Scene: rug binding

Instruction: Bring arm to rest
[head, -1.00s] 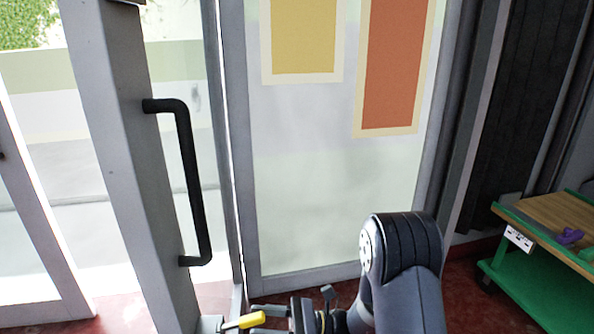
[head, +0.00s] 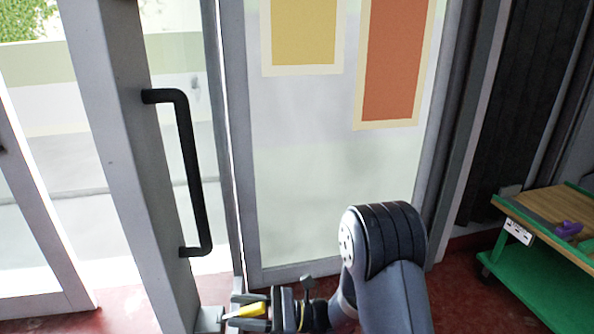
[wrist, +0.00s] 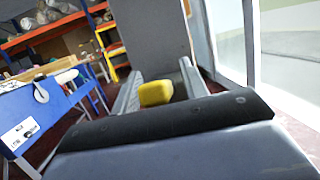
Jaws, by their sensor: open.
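My gripper (head: 240,311) is low in the head view, left of my bent arm. Its jaws are open, one finger on each side of a yellow lever (head: 250,310). The lever sticks out from a small grey metal piece (head: 209,320) at the foot of the grey door post. In the wrist view the yellow lever (wrist: 155,93) lies between the two fingers (wrist: 160,80). Whether either finger touches it I cannot tell.
A grey door post (head: 125,130) with a black pull handle (head: 188,175) stands at the left. A glazed panel (head: 310,190) with yellow and orange sheets is behind my arm. A green trolley (head: 545,240) is at the right. A blue table (wrist: 50,115) shows in the wrist view.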

